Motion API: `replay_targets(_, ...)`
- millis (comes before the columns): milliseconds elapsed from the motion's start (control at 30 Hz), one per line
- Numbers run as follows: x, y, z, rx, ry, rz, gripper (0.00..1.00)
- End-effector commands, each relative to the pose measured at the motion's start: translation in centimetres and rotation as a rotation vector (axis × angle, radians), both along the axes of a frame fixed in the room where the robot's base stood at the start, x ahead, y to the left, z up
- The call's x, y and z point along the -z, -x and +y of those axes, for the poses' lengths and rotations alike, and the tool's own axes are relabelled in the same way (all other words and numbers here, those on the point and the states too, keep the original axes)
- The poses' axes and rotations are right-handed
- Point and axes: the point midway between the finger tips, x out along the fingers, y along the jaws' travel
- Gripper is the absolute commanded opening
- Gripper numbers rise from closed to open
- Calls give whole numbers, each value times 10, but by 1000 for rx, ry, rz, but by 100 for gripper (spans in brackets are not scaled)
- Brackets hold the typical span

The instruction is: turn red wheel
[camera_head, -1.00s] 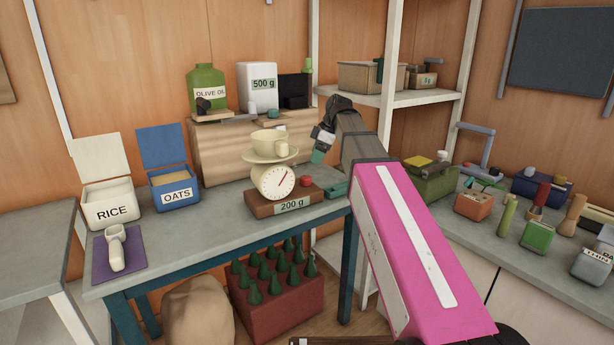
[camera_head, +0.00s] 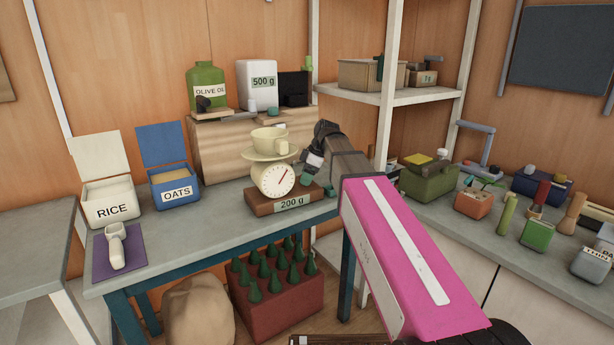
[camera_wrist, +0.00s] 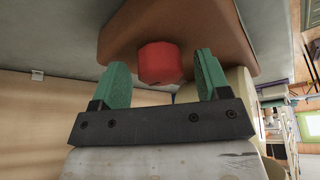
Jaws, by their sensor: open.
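The red wheel (camera_wrist: 160,63) is a small faceted knob on the brown base (camera_wrist: 193,27) of the scale. In the wrist view it sits between the two green fingers of my gripper (camera_wrist: 160,68). The fingers are open, one on each side, with a gap visible to each. In the head view my gripper (camera_head: 309,176) is at the right end of the base, and the red wheel is hidden there. The scale (camera_head: 273,180) has a round white dial with a red needle and a "200 g" label. A cream cup (camera_head: 270,138) stands on its pan.
Behind the scale is a wooden riser (camera_head: 215,155) with an olive oil jug (camera_head: 206,85) and a 500 g canister (camera_head: 257,88). Rice (camera_head: 110,205) and oats (camera_head: 175,187) boxes stand left. A white shelf post (camera_head: 388,100) rises behind my arm.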

Motion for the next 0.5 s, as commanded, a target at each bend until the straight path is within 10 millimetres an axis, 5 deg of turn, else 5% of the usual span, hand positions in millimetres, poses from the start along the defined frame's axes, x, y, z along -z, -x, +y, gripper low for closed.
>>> replay_targets(67, 0, 0, 0, 0, 0, 0, 63)
replay_targets(200, 0, 0, 0, 0, 0, 0, 20)
replay_targets(500, 0, 1, 0, 18, 0, 0, 20)
